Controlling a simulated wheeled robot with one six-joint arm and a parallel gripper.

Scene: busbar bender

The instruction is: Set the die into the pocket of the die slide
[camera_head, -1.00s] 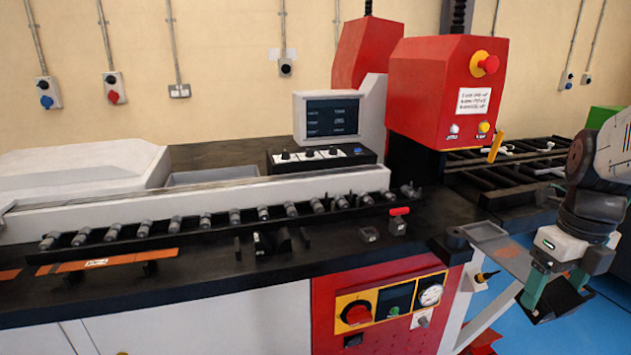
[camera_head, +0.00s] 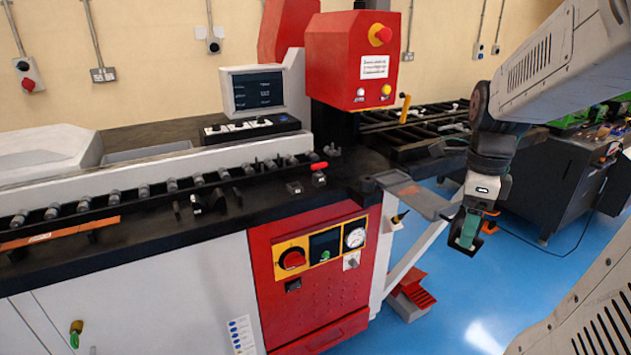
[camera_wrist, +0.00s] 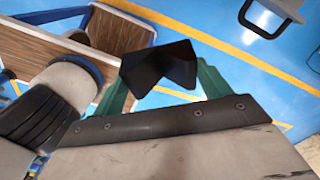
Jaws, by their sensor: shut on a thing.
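My gripper (camera_head: 467,238) hangs over the blue floor, right of the machine's front corner. It is shut on the die (camera_wrist: 160,68), a black block with a V-shaped notch, held between the green fingers in the wrist view. A small black fixture with upright posts (camera_head: 205,202) stands on the black bench top, well left of my gripper. It may be the die slide; I cannot make out its pocket.
A grey side tray (camera_head: 422,202) juts from the machine's right corner, close to my gripper. The red press head (camera_head: 345,60) stands above the bench. A roller row (camera_head: 142,192) runs along the bench. Red pedals (camera_head: 412,290) stand on the floor below.

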